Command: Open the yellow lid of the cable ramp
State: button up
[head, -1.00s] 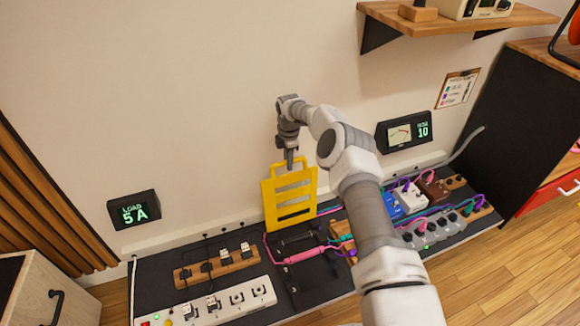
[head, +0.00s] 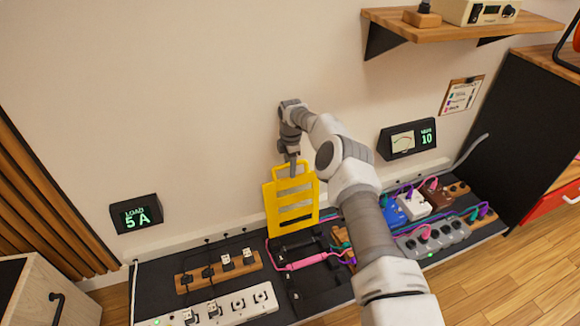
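The yellow lid (head: 291,215) of the cable ramp stands nearly upright at the back of the black floor mat, close to the wall. It has several slots and a handle loop at its top. The dark channel of the ramp (head: 302,243) shows uncovered in front of it, with a pink cable (head: 305,262) across it. My gripper (head: 292,170) points down at the lid's top handle and overlaps it in the picture. The fingers are too small to tell whether they are open, shut or touching the handle.
A wooden socket block (head: 219,272) and a white power strip (head: 236,307) lie left of the ramp. Blue, white and brown pedals and a grey strip (head: 433,238) with cables lie to the right. A wooden shelf (head: 460,28) juts from the wall above right.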

notch_tip(320, 180, up, 17)
jog(key=p, duration=0.6)
jog(key=shift+s+d+r, duration=0.15)
jog(key=shift+s+r, duration=0.05)
jog(key=shift+s, duration=0.2)
